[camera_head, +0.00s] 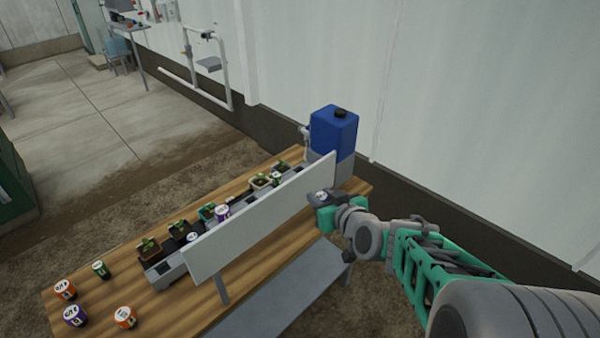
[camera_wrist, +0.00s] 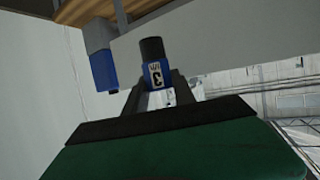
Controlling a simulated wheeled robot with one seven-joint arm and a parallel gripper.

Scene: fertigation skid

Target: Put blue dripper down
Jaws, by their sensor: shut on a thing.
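The blue dripper (camera_wrist: 158,76) shows in the wrist view between my fingers, with a black end and a white label marked 3. My gripper (camera_wrist: 157,88) is shut on it. In the head view my gripper (camera_head: 324,199) is in the air at the right end of the wooden table (camera_head: 255,242), just right of a white upright panel (camera_head: 260,216). The dripper is too small there to make out clearly.
Potted plants and drippers stand in a grey trough (camera_head: 162,274) behind the panel. A blue tank (camera_head: 333,132) stands at the table's far right end.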

